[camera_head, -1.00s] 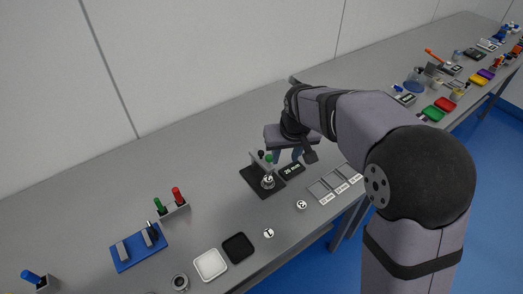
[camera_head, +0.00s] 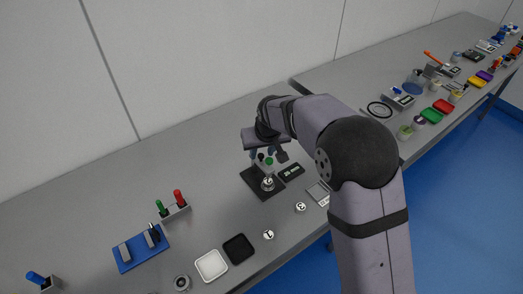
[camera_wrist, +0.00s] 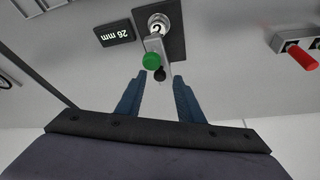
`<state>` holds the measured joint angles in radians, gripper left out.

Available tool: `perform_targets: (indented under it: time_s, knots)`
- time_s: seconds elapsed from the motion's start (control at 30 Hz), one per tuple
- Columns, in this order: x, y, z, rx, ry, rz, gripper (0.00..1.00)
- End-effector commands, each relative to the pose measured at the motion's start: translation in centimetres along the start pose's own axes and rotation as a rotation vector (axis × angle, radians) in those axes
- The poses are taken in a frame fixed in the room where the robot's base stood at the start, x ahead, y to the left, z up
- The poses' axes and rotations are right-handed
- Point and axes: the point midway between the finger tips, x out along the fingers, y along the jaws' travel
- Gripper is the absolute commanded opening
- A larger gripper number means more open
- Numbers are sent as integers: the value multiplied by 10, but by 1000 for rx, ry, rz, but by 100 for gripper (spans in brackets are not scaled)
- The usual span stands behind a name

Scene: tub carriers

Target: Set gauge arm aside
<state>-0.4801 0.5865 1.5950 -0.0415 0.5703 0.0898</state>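The gauge stands on a dark square plate (camera_head: 254,181). Its grey arm (camera_wrist: 154,46) carries a green knob (camera_wrist: 151,61) and a black knob (camera_wrist: 160,76). The green knob also shows in the head view (camera_head: 269,161). A numbered metal disc (camera_head: 267,184) sits on the plate at the arm's far end in the wrist view. My gripper (camera_wrist: 158,88) is open, its blue fingers apart and empty. The black knob appears between the fingertips in the wrist view, with the green knob just beyond. I cannot tell whether the fingers touch the arm.
A 26 mm display (camera_head: 291,171) lies beside the plate. Loose numbered discs (camera_head: 300,207), a white tray (camera_head: 211,265) and a black tray (camera_head: 238,249) lie toward the front edge. A holder with green and red pegs (camera_head: 174,211) and a blue fixture (camera_head: 140,248) stand left.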

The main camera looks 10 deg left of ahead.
Motion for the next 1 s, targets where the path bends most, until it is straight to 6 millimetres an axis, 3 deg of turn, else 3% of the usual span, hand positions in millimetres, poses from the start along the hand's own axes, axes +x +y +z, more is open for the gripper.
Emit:
perform_targets:
  time_s: [0.23,0.57,0.7,0.73,1.0]
  knots:
    - [17,0,-1,0,2,0,34]
    - [20,0,-1,0,2,0,34]
    - [20,0,-1,0,2,0,3]
    - [20,0,-1,0,2,0,0]
    - [20,1,-1,-7,2,-2,0]
